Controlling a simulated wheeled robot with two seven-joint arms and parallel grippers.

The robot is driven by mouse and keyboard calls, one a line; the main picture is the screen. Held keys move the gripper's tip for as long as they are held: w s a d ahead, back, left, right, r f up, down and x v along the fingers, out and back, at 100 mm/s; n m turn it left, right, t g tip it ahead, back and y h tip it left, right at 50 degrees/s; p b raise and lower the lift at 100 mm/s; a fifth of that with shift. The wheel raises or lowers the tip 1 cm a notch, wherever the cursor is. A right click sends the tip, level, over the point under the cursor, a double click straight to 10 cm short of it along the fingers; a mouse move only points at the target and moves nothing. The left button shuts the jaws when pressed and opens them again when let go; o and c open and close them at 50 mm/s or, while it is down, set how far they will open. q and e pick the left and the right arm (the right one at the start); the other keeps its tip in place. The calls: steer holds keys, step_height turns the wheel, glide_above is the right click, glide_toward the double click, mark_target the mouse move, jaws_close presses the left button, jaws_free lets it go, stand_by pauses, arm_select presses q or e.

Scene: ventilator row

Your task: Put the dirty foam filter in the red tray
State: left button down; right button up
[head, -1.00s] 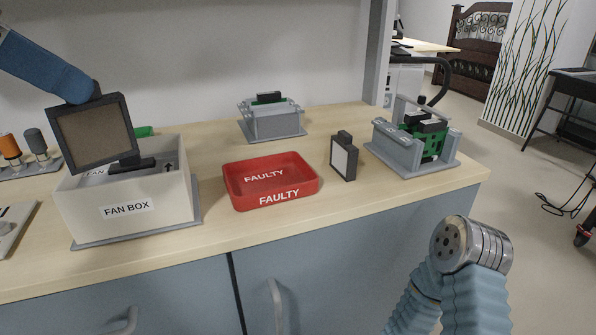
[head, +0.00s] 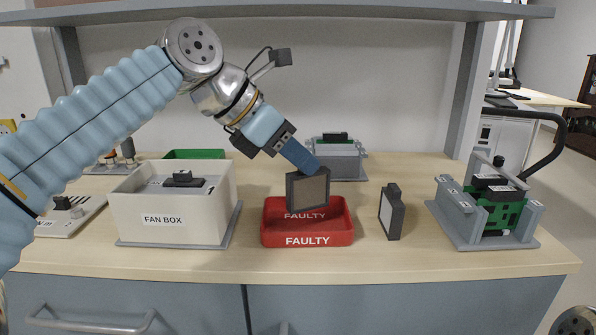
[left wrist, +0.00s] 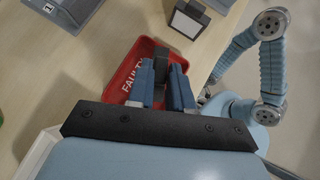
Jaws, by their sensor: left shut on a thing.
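The dirty foam filter (head: 309,191), a brownish pad in a dark square frame, is upright over the red tray in the head view. My left gripper (head: 312,168) comes down from the upper left and is shut on its top. The red tray (head: 272,238) is marked FAULTY and stands mid-counter. The filter's lower edge overlaps the tray's opening; I cannot tell whether it touches the floor. In the left wrist view, the blue fingers (left wrist: 170,85) hold the dark filter edge-on beside the red tray floor (left wrist: 129,72). My right gripper is out of view.
A second, pale-faced filter (head: 391,214) stands right of the tray. The white fan box (head: 160,222) is to the left. A grey holder with a green board (head: 462,225) stands at far right, another grey holder (head: 341,162) behind. The counter front is clear.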

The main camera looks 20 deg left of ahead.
mark_target(295, 174)
arm_select(q)
steer(key=shift+s+a+f, duration=0.1)
steer(key=shift+f, duration=0.95)
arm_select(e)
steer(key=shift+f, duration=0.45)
arm_select(q)
steer(key=shift+f+b, duration=0.4)
steer(key=shift+f, duration=0.25)
steer(key=c, duration=1)
jaws_free()
steer(key=shift+c, duration=0.2)
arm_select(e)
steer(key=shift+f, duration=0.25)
arm_select(q)
steer(key=shift+r, duration=0.3)
steer(key=p+v, duration=0.2)
steer(key=v, duration=1)
steer(key=shift+r, duration=0.35)
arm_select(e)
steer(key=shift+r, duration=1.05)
